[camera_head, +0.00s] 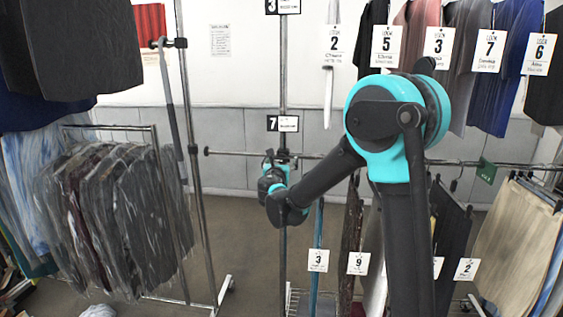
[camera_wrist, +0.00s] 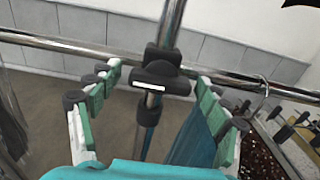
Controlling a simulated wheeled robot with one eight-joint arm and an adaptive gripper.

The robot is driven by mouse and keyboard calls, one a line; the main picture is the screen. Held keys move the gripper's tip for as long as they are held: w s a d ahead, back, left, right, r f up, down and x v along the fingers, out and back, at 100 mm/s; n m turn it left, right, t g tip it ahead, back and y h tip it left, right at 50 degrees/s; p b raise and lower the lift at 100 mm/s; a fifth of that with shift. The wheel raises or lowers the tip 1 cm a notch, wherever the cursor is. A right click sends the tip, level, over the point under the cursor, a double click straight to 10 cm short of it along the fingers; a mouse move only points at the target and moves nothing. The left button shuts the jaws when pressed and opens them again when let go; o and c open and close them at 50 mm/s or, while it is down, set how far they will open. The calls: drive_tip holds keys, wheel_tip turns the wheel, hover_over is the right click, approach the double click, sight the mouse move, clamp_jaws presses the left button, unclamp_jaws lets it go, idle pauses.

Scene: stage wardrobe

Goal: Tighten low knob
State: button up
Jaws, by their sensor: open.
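The low knob (camera_wrist: 157,74) is black with a pale strip on its front. It sits on the clamp (camera_wrist: 163,54) where the low rail meets the upright pole. In the wrist view my gripper (camera_wrist: 157,84) is open, its green-padded fingers spread to the left and right of the knob, with a gap on each side. In the head view my gripper (camera_head: 270,160) is at the pole, just left of the clamp (camera_head: 283,155); the knob is mostly hidden there by my gripper and arm.
The low rail (camera_head: 235,153) runs across the pole (camera_head: 283,80). A teal garment (camera_wrist: 192,138) hangs just right of the pole. Garments in clear covers (camera_head: 125,215) hang at the left. Tagged clothes (camera_head: 520,225) hang at the right. Floor (camera_head: 240,230) left of the pole is clear.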

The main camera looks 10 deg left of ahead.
drive_tip(key=c, duration=1.2)
drive_tip(key=shift+m, duration=0.3)
drive_tip(key=m, duration=0.3)
drive_tip(key=shift+m, duration=0.3)
drive_tip(key=m, duration=0.4)
drive_tip(key=shift+a+m, duration=0.1)
drive_tip(key=shift+m, duration=0.2)
drive_tip(key=m, duration=0.4)
drive_tip(key=shift+r+m, duration=0.1)
drive_tip(key=shift+m, duration=2.4)
